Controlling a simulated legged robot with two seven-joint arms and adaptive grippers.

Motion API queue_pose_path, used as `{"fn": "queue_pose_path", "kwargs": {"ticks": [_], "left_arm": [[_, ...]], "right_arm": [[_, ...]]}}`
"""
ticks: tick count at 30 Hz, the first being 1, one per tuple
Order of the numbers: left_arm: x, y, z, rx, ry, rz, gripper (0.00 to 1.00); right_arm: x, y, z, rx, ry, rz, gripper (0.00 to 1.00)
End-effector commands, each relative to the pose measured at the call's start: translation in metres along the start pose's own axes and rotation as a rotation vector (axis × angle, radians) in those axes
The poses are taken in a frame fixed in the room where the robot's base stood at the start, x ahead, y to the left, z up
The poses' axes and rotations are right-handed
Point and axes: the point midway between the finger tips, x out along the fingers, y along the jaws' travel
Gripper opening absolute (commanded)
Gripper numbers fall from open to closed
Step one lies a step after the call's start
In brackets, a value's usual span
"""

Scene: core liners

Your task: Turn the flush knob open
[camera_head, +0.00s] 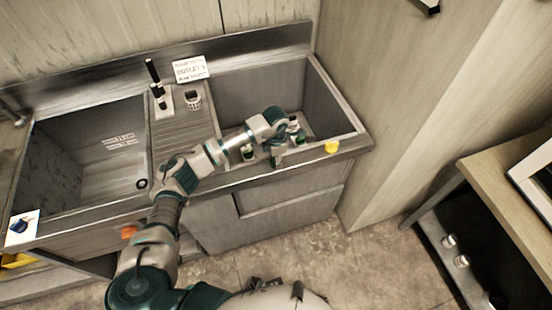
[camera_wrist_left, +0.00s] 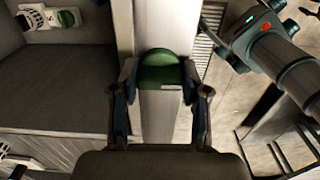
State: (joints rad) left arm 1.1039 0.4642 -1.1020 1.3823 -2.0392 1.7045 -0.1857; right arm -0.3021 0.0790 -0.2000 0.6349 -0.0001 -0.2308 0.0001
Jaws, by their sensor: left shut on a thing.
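A green rounded knob (camera_wrist_left: 160,75) sits between the fingertips of my left gripper (camera_wrist_left: 160,92) in the left wrist view, over the pale front rim of the right basin. My left gripper (camera_head: 275,157) is shut on this knob at that rim in the head view, where its own hand partly hides it. The fingers are on either side of the knob. I cannot read any label on it or tell how far it is turned. Another green knob (camera_wrist_left: 66,18) on a white fitting is in the left wrist view. My right gripper is not in view.
A yellow knob (camera_head: 332,148) is on the front rim to the right, and an orange knob (camera_head: 129,231) is on the front to the left. A white sign (camera_head: 190,69) stands behind the counter.

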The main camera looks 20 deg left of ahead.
Motion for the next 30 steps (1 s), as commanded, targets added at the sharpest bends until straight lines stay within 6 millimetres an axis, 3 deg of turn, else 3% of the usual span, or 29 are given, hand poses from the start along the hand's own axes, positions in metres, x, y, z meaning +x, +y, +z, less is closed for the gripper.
{"fn": "queue_pose_path", "kwargs": {"ticks": [11, 30], "left_arm": [[0.000, 0.001, -0.001, -0.170, 0.001, 0.001, 0.11], [-0.001, 0.001, -0.001, -0.767, 0.002, 0.002, 0.11]], "right_arm": [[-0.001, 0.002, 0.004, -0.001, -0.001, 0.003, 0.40], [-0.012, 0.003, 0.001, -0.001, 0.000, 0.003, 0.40]]}}
